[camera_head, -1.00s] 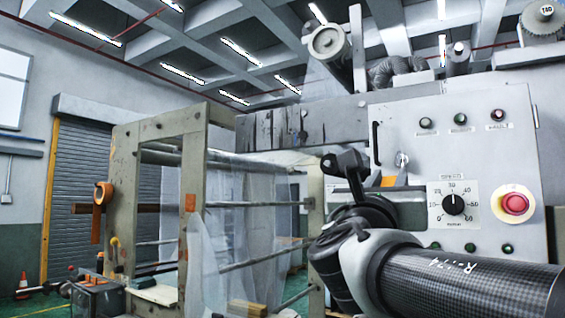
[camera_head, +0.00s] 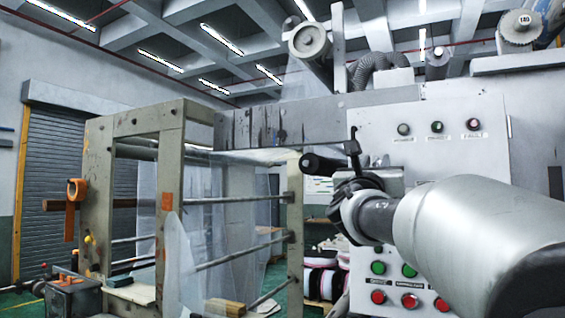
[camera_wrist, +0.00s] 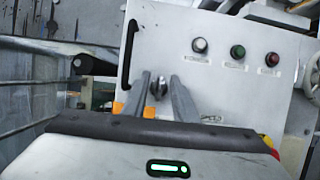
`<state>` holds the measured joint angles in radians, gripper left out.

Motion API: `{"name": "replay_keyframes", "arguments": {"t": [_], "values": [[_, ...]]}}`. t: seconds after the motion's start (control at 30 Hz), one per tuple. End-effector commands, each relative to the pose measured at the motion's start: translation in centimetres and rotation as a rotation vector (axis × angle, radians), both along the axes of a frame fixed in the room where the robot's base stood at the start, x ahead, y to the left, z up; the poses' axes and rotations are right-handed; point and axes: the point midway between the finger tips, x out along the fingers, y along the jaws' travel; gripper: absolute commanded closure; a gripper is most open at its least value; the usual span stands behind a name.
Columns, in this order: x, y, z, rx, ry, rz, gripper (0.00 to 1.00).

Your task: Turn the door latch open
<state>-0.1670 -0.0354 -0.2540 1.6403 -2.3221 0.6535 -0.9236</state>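The door latch (camera_wrist: 158,88) is a small grey metal piece on the pale grey cabinet door (camera_wrist: 215,90). In the wrist view it shows between the two grey fingers of my gripper (camera_wrist: 160,80), which are apart. I cannot tell how far the fingertips stand from the latch, and no contact is clear. In the head view, my gripper (camera_head: 338,158) is in front of the cabinet front (camera_head: 450,110), and the latch is hidden behind my arm.
A black bar handle (camera_wrist: 128,52) is on the door left of the latch. Indicator lamps (camera_wrist: 237,51) are to the right. Red and green buttons (camera_head: 409,270) sit low on the cabinet. A frame with rollers and film (camera_head: 170,200) stands left.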

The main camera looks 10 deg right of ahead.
Motion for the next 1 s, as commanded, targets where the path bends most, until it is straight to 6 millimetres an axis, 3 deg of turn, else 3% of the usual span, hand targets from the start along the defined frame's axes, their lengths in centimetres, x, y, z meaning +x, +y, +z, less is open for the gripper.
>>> {"name": "replay_keyframes", "arguments": {"t": [0.2, 0.37, 0.77, 1.0], "values": [[0.01, -0.05, -0.01, 0.000, 0.000, -0.001, 0.74], [-0.01, -0.06, -0.01, 0.000, 0.000, -0.001, 1.00], [-0.02, -0.07, -0.16, 0.031, -0.021, -0.001, 1.00], [-0.06, -0.12, -0.27, 0.141, -0.098, -0.001, 1.00]]}}
